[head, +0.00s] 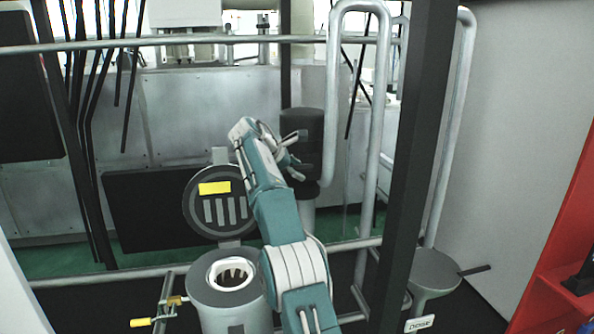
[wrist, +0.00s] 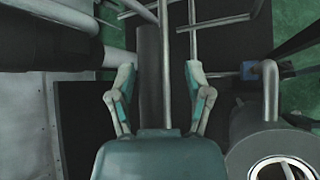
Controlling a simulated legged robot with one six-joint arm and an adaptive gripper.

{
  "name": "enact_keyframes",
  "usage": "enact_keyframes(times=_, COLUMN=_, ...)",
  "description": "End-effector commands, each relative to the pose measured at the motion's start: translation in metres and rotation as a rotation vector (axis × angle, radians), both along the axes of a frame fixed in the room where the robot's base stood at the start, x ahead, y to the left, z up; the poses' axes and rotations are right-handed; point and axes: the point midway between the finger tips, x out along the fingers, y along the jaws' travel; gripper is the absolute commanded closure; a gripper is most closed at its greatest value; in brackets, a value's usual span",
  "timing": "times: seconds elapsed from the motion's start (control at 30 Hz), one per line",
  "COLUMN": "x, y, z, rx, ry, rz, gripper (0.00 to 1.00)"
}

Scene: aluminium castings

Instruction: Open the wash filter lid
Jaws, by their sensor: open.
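The wash filter (head: 205,299) is a grey cylinder at the lower middle of the head view. Its top is open and shows a white ring with a dark slotted inside; it also shows at the lower right of the wrist view (wrist: 245,158). The lid (head: 232,190), a round dark disc with a yellow label and pale slots, stands upright behind the opening. My gripper (head: 298,156) is to the right of the lid and above it, apart from it. In the wrist view my gripper (wrist: 161,88) has its fingers wide apart with nothing held between them.
A yellow-handled valve (head: 142,322) sits left of the filter. A dark post (head: 418,150) and bent grey pipes (head: 333,90) stand to the right. A horizontal rail (head: 100,279) runs behind the filter. A grey round-topped stand (head: 432,270) is at right.

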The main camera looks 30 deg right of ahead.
Motion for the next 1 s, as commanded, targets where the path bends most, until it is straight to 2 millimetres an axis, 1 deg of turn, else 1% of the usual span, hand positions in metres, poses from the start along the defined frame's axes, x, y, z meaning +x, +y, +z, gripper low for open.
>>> enact_keyframes(times=0.17, x=0.0, y=0.002, z=0.002, rx=0.0, ry=0.0, rz=0.0, gripper=0.35)
enact_keyframes(times=0.57, x=-0.001, y=0.025, z=0.018, rx=0.0, ry=0.001, rz=0.001, gripper=0.35)
enact_keyframes(times=0.87, x=-0.003, y=0.041, z=0.019, rx=0.0, ry=0.002, rz=0.002, gripper=0.35)
enact_keyframes(times=1.0, x=-0.005, y=0.051, z=0.018, rx=0.0, ry=0.004, rz=0.002, gripper=0.35)
